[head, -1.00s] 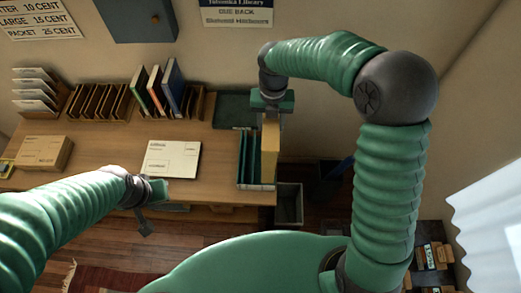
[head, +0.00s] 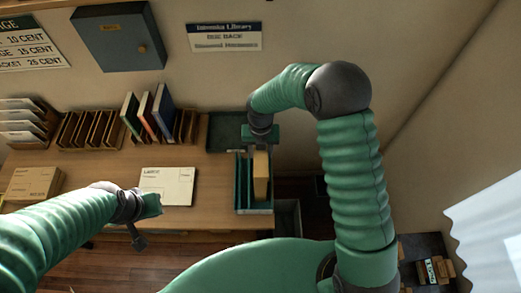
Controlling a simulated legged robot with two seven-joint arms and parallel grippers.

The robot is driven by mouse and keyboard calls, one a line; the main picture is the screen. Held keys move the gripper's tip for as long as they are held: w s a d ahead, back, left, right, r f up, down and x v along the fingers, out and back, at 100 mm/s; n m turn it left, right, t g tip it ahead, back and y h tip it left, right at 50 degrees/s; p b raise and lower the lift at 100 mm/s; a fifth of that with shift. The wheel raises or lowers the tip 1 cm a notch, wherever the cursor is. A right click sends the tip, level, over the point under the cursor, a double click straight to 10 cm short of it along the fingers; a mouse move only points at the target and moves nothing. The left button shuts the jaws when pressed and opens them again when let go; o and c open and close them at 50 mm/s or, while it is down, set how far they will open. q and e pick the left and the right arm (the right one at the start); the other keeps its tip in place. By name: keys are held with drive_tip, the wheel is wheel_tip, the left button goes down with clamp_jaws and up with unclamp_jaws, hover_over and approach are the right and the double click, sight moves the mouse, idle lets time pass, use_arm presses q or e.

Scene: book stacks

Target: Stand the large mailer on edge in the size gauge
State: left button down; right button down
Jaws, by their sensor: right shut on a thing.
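The tan mailer (head: 261,174), which I take for the large mailer, stands upright on edge in the right part of the green size gauge (head: 240,186). The gauge stands at the table's right front corner. My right gripper (head: 261,146) is above it, shut on the mailer's top edge. Its fingertips are hard to make out. Whether the mailer's lower edge rests on the gauge floor I cannot tell. My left gripper (head: 143,226) is low over the table's front edge, left of the gauge and apart from it. Its jaws are not clear.
A white labelled piece (head: 167,186) lies flat on the table (head: 105,180), with a tan box (head: 32,183) at left. Wooden racks (head: 88,130) with books (head: 147,115) stand along the back. A dark green tray (head: 226,130) is behind the gauge. A grey bin (head: 288,218) stands right of the table.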

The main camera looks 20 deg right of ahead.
drive_tip(key=c, duration=1.2)
unclamp_jaws()
drive_tip(key=shift+s, duration=0.1)
drive_tip(key=o, duration=0.5)
drive_tip(key=shift+s+a+r, duration=0.1)
drive_tip(key=shift+a, duration=0.15)
drive_tip(key=shift+c, duration=0.2)
drive_tip(key=shift+a, duration=0.2)
drive_tip(key=shift+d+r, duration=0.1)
drive_tip(key=shift+r, duration=0.05)
wheel_tip(320, 180, up, 11)
drive_tip(key=b, duration=0.3)
use_arm(q)
drive_tip(key=f, duration=0.2)
drive_tip(key=shift+s+a+f, duration=0.15)
drive_tip(key=shift+a+f, duration=0.1)
drive_tip(key=shift+f, duration=0.1)
use_arm(e)
drive_tip(key=s+d+f+m+t, duration=0.1)
drive_tip(key=s+m, duration=0.6)
drive_tip(key=m, duration=0.9)
drive_tip(key=s+d+f+m+t, duration=0.1)
drive_tip(key=s+d+m, duration=0.3)
drive_tip(key=m, duration=1.2)
drive_tip(key=s+f, duration=0.1)
drive_tip(key=s, duration=0.2)
drive_tip(key=shift+s+d+m+t, duration=0.25)
drive_tip(key=shift+s+m+t, duration=0.15)
